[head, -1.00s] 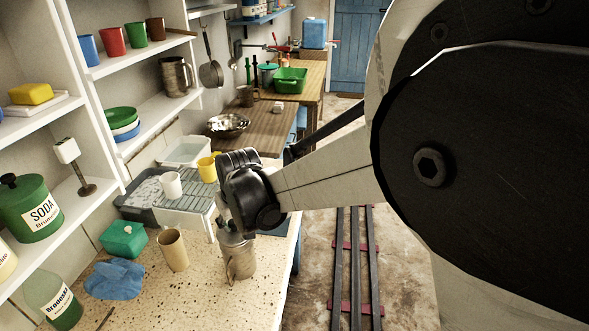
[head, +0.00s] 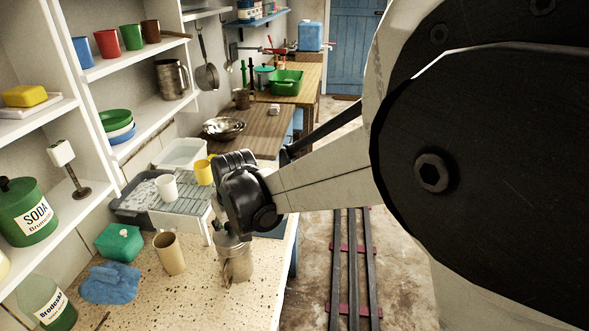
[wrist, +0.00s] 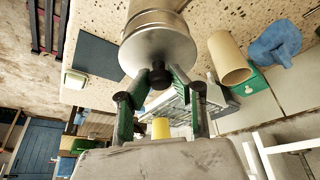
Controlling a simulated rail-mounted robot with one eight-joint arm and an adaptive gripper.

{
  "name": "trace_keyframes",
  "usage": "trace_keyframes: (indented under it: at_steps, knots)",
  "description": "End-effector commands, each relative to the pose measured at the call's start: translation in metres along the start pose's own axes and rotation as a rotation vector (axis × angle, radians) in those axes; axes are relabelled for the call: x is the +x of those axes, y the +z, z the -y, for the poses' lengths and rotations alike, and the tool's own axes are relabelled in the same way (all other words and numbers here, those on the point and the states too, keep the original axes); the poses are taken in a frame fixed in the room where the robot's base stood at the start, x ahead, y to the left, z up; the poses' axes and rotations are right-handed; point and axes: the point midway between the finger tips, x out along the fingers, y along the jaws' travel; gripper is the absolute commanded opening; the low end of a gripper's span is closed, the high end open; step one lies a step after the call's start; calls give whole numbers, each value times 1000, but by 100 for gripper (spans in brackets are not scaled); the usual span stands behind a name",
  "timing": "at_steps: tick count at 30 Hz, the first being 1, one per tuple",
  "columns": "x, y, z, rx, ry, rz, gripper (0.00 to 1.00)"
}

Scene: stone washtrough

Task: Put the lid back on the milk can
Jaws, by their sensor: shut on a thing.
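The metal milk can (head: 238,265) stands upright on the speckled stone top. My gripper (wrist: 160,78) is shut on the dark knob of the grey metal lid (wrist: 157,52). In the head view the lid (head: 231,241) is at the can's mouth, under my gripper (head: 222,226), which points down and partly hides it. In the wrist view the can's body (wrist: 152,14) shows behind the lid, and the two look in line. I cannot tell whether the lid is fully seated or a small gap remains.
A beige cup (head: 169,254) stands just left of the can. A blue cloth (head: 110,283), a green box (head: 120,242) and a bottle (head: 47,300) are farther left. The right edge is close.

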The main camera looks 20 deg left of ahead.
Motion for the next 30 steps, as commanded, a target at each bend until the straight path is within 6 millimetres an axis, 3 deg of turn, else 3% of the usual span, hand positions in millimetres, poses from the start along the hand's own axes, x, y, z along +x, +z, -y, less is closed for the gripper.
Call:
trace_keyframes:
  at_steps: [7,8,12,18,22,30]
  knots:
    - [0,0,0,0,0,0,0]
    - [0,0,0,0,0,0,21]
    - [0,0,0,0,0,0,40]
    - [0,0,0,0,0,0,42]
    - [0,0,0,0,0,0,59]
    - [0,0,0,0,0,0,60]
